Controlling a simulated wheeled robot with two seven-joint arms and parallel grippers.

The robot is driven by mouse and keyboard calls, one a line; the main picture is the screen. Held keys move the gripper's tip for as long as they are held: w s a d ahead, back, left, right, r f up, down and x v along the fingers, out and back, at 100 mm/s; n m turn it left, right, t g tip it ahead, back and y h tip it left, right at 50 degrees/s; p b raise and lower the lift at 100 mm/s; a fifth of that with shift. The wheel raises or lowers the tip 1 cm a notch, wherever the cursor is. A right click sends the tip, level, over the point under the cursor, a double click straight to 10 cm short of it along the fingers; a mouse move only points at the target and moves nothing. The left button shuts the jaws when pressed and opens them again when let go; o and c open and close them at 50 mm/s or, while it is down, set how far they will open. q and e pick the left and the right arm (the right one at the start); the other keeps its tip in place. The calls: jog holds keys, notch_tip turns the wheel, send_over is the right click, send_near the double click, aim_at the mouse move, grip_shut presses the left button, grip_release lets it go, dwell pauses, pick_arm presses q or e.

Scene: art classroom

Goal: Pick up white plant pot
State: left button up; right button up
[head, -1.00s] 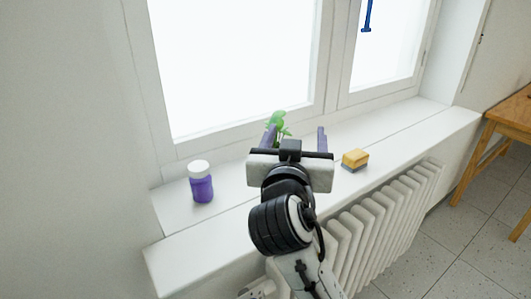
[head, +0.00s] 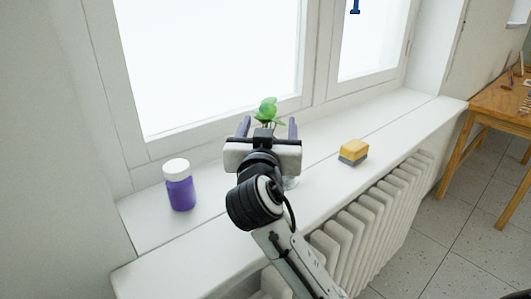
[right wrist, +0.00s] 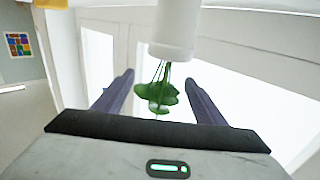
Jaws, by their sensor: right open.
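The white plant pot (right wrist: 175,32) shows at the top of the right wrist view, where the picture is inverted and the green plant (right wrist: 160,92) hangs below it. In the head view the leaves (head: 267,109) rise behind my right gripper, which hides most of the pot on the windowsill. My right gripper (head: 268,127) is open, its two purple-grey fingers spread to either side of the plant. In the right wrist view the fingers (right wrist: 158,82) flank the leaves, and nothing is held. The pot appears beyond the fingertips. My left gripper is not in view.
On the white windowsill (head: 222,217), a purple jar with a white lid (head: 179,184) stands left of my gripper and a yellow-grey sponge (head: 353,152) lies right. The window is behind, a radiator (head: 385,205) below. A wooden table (head: 500,103) stands far right.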

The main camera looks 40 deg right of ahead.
jog(key=x, duration=0.2)
jog(key=p+x, duration=0.1)
jog(key=x, duration=0.2)
jog(key=shift+w+a+r, duration=0.2)
jog(key=shift+w+r, duration=0.05)
grip_shut()
